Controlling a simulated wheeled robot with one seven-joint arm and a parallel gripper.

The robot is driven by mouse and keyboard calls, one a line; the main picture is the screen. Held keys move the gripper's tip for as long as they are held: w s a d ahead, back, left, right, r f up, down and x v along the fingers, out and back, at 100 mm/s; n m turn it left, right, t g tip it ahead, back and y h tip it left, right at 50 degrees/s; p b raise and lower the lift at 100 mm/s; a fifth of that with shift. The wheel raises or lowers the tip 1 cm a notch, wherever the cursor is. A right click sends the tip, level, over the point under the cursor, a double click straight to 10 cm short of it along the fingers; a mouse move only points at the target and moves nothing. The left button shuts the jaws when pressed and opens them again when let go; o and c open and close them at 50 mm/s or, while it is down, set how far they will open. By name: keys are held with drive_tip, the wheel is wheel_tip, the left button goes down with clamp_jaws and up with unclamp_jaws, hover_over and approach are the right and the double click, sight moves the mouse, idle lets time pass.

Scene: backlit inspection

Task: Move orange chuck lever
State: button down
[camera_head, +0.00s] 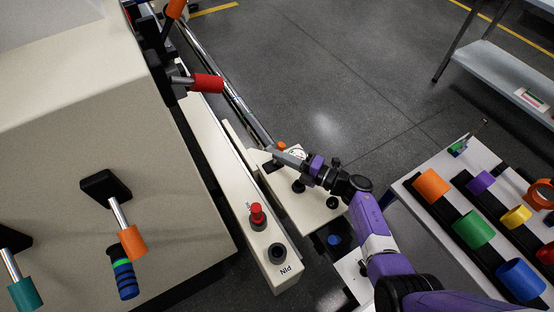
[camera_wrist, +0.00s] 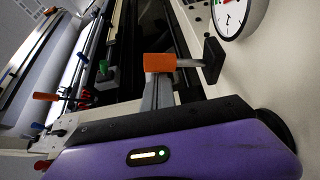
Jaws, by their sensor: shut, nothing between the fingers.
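An orange-handled lever (camera_wrist: 175,62) with a metal rod and black base stands on a cream panel beside a dial in the wrist view. In the head view its small orange end (camera_head: 281,145) shows close to my gripper (camera_head: 279,154). My gripper is shut and empty; its grey fingers (camera_wrist: 158,92) point at the orange handle. I cannot tell whether they touch it. Another orange-handled lever (camera_head: 131,240) with a black base is on the large cream housing at lower left, well away from my gripper. Which of them is the chuck lever is not marked.
A red-handled lever (camera_head: 207,83) and a teal-handled lever (camera_head: 25,293) stick out from the machine. A red button (camera_head: 257,211) is on the cream rail cover. A rack of coloured cylinders (camera_head: 473,228) stands at right. Open grey floor (camera_head: 340,80) lies beyond.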

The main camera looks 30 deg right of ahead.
drive_tip(key=shift+d, duration=0.35)
idle(0.5)
